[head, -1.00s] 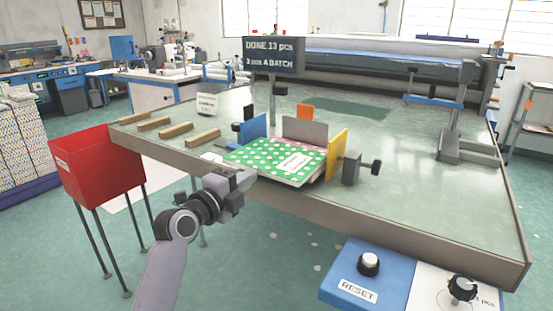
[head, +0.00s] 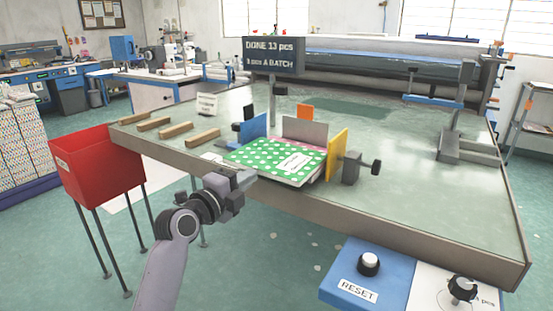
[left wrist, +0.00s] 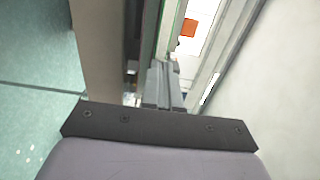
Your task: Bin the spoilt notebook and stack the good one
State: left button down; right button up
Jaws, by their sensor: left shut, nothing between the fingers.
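A green notebook with white dots and a white label (head: 255,158) lies flat at the table's front edge, between a blue plate (head: 252,130) and a yellow plate (head: 338,152). A pink strip shows behind it, perhaps another notebook; I cannot tell. The red bin (head: 98,168) stands on thin legs at the left. My left gripper (head: 246,178) is shut and empty, just in front of the table edge and near the notebook's left front corner. Its fingers also show in the left wrist view (left wrist: 164,88). My right gripper is out of view.
A grey plate (head: 304,132) stands behind the notebook. Several wooden strips (head: 167,130) lie at the table's left. A sign (head: 273,55) reads "DONE 13 pcs". A blue RESET box (head: 375,265) sits at the front right.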

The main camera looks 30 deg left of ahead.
aim_at(264, 164)
pick_arm(q)
jog(key=shift+w+d+b, duration=0.15)
jog(key=shift+w+b, duration=0.3)
jog(key=shift+w, duration=1.35)
jog(key=shift+w+d+b, duration=0.1)
jog(key=shift+w+b, duration=0.3)
jog(key=shift+w, duration=1.35)
jog(key=shift+s, duration=0.1)
jog(key=s, duration=0.2)
jog(key=s+p, duration=0.1)
jog(key=s, duration=0.3)
jog(key=shift+a+p, duration=0.25)
jog(key=shift+p, duration=0.15)
jog(key=shift+w, duration=0.1)
